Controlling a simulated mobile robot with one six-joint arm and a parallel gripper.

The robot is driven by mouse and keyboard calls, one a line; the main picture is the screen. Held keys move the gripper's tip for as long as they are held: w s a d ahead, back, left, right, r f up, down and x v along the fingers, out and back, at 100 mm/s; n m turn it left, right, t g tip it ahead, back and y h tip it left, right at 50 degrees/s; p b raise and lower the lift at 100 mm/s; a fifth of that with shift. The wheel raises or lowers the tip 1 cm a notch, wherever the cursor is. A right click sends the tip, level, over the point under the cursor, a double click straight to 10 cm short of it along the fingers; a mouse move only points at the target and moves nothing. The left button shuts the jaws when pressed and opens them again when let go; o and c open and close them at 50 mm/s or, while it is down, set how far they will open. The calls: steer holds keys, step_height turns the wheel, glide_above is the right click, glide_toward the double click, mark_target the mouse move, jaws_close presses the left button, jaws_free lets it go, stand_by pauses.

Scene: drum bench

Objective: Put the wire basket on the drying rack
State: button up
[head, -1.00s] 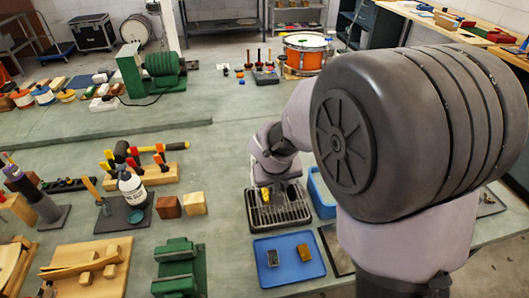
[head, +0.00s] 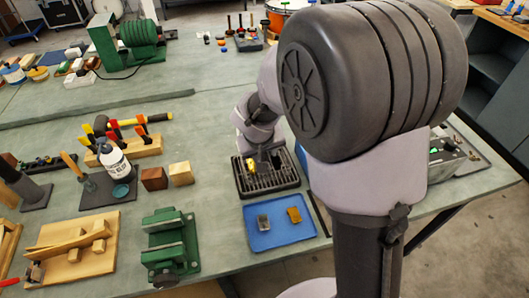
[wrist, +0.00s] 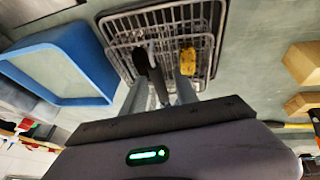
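A dark slatted rack with wire bars (head: 265,183) stands on the bench; in the wrist view it shows as a grey wire grid in a dark frame (wrist: 221,30). I cannot clearly tell the wire basket apart from this rack's bars. A small yellow thing (head: 251,165) is at the rack; in the wrist view it lies over the wires (wrist: 187,62). My gripper (head: 266,163) points down at the rack's far part; in the wrist view its fingers (wrist: 160,78) reach over the wires. Whether they are apart or closed on wire is unclear.
A blue tray (head: 262,240) with two small blocks lies in front of the rack. A blue open bin (wrist: 108,70) is beside it, mostly hidden by my arm in the head view. Two wood blocks (head: 154,179) (head: 181,174) and a green vise (head: 170,245) stand to the left.

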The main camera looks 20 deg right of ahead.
steer(key=shift+r+p, duration=0.3)
steer(key=p+v, duration=0.4)
steer(key=v, duration=0.7)
steer(key=s+r+m+y, duration=0.1)
steer(key=s+r, duration=0.2)
steer(key=s, duration=0.4)
steer(key=s+a+r+m+y, duration=0.1)
steer(key=s+r+m, duration=0.1)
steer(key=s+r, duration=0.2)
steer(key=s+a+r+m+t+y, duration=0.1)
steer(key=s+r+y, duration=0.1)
steer(key=s, duration=0.8)
steer(key=shift+r+m, duration=0.4)
steer(key=shift+r, duration=0.3)
